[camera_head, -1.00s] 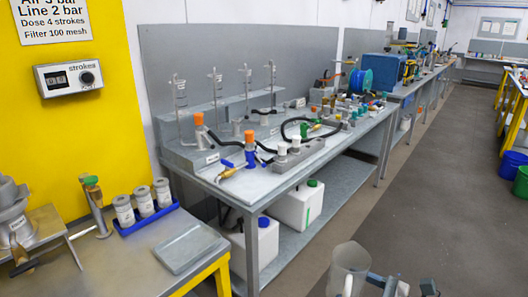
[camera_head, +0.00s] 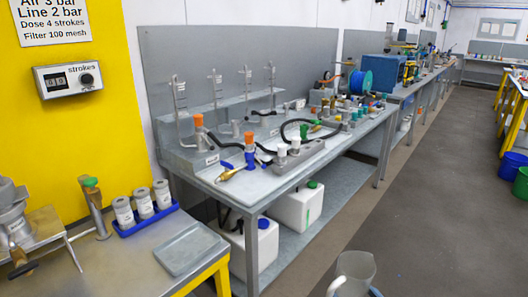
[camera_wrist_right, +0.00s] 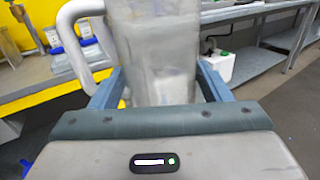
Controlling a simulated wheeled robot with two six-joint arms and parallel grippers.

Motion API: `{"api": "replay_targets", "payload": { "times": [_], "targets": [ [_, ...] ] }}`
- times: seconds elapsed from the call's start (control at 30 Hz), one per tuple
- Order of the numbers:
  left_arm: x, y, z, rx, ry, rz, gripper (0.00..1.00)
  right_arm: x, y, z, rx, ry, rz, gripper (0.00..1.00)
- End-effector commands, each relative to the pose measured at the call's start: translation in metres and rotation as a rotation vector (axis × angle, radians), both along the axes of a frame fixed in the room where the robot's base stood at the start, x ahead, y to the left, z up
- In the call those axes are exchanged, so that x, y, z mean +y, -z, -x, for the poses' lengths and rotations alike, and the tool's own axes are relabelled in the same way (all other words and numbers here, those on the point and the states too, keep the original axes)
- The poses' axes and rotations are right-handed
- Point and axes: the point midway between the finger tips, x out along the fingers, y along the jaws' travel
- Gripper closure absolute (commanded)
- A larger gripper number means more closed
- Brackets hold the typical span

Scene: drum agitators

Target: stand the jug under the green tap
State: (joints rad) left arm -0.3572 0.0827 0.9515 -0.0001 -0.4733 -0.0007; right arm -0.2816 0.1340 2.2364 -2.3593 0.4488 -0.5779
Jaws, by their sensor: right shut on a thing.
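The translucent grey jug (camera_head: 356,268) is at the bottom of the head view, in front of the benches and above the floor, its lower part cut off by the frame. In the right wrist view the jug (camera_wrist_right: 160,45) stands between the two blue fingers of my right gripper (camera_wrist_right: 158,82), which is shut on it; its handle points left. Only a sliver of the right gripper (camera_head: 375,291) shows in the head view. The green-topped tap (camera_head: 93,200) rises from the metal bench at the left, well away from the jug. My left gripper is not in view.
Beside the tap, a blue tray (camera_head: 147,220) holds several lidded jars. A flat grey plate (camera_head: 187,248) lies on the bench at its right. A metal device (camera_head: 14,215) stands left of the tap.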

Motion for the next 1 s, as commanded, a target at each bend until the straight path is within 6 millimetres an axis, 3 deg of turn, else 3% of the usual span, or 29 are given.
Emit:
{"api": "replay_targets", "payload": {
  "times": [0.4,1.0],
  "targets": [
    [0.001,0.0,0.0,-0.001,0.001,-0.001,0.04,-0.001,0.02,0.034,0.008,0.32,0.005,0.52],
    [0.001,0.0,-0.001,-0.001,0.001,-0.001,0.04,0.001,0.02,0.036,0.008,0.333,0.015,0.52]
  ]
}}
